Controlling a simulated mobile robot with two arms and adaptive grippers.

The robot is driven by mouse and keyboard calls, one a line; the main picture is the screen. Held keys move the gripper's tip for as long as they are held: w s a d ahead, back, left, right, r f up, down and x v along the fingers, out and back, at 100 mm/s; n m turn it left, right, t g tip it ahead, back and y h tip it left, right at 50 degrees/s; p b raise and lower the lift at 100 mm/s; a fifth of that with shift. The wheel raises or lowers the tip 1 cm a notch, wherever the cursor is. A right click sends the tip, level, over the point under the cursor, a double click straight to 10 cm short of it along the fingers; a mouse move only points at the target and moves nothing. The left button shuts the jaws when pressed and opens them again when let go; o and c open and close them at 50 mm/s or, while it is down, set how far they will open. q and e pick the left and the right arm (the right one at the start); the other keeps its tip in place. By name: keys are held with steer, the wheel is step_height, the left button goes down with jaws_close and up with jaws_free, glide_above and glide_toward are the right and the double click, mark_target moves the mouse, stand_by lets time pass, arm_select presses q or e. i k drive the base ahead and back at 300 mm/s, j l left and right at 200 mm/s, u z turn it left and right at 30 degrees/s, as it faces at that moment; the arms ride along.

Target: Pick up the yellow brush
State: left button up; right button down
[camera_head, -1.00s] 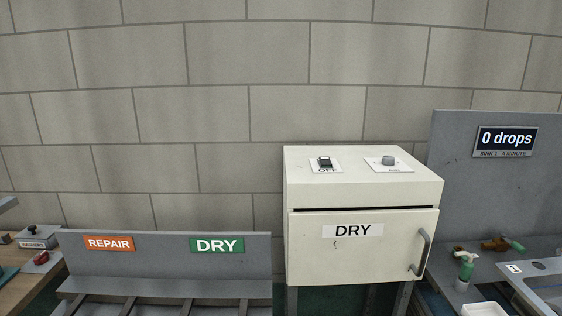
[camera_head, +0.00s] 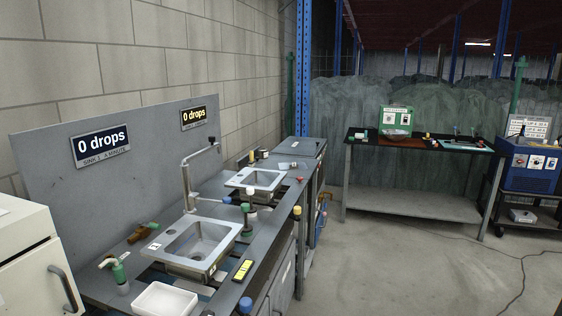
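I cannot pick out a yellow brush for certain. A flat yellow-and-black item (camera_head: 243,270) lies on the near counter's front edge, right of the first sink; I cannot tell what it is. A small yellow-topped object (camera_head: 297,211) shows at the counter's front side. A tiny yellow item (camera_head: 427,136) stands on the far workbench, too small to make out. Neither of my grippers is in view.
The grey counter (camera_head: 262,224) holds two sinks, the near one (camera_head: 198,240) and a farther one (camera_head: 256,179), and a white tray (camera_head: 165,300). A cream cabinet (camera_head: 28,262) stands at left. A far workbench (camera_head: 412,207) and blue machine (camera_head: 531,163) stand behind open floor (camera_head: 400,270). A cable crosses the floor at right.

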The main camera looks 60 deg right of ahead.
mark_target(251, 164)
steer(key=z, duration=1.8)
